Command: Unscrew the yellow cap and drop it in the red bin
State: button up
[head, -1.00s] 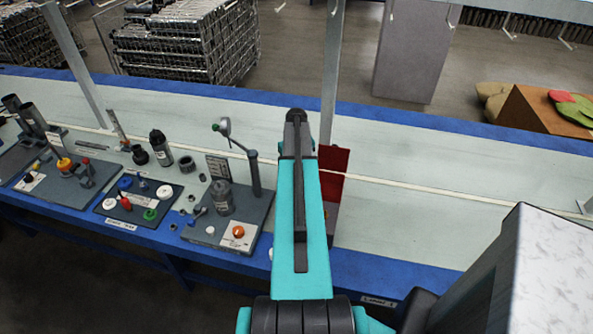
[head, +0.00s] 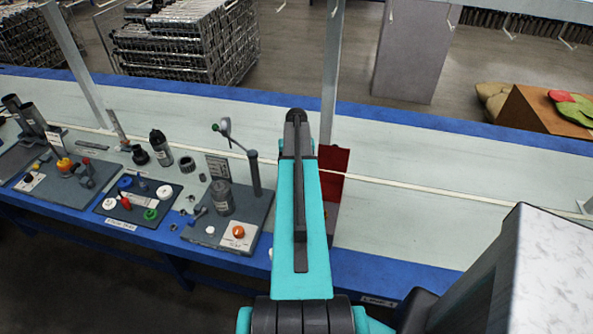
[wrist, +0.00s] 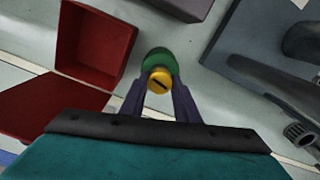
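The yellow cap (wrist: 159,80) shows a dark slot in its top in the wrist view. A green round part (wrist: 157,62) sits right behind it; whether they are joined I cannot tell. My gripper (wrist: 161,84) has its two purple fingers against the cap's sides and looks shut on it. The red bin (wrist: 127,34), an open box, lies to the upper left of the cap. A red panel (wrist: 48,108) lies below it. In the head view a red part (head: 333,159) shows just right of my arm. The arm hides my fingertips and the cap there.
A grey board with an orange cap (head: 238,232) and an upright post (head: 255,175) stands left of my arm. Boards with small coloured parts (head: 150,214) lie farther left. A grey board (wrist: 245,70) is right of my fingers.

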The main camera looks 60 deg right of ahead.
dwell(0.4)
jog(key=n, duration=0.2)
jog(key=shift+n, duration=0.4)
jog(key=o, duration=0.4)
jog(key=shift+c, duration=0.2)
jog(key=c, duration=0.4)
jog(key=shift+o, duration=0.2)
jog(key=shift+r+p, duration=0.6)
jog(key=shift+r, duration=0.6)
jog(key=shift+r+p, duration=0.75)
jog(key=shift+r, duration=0.7)
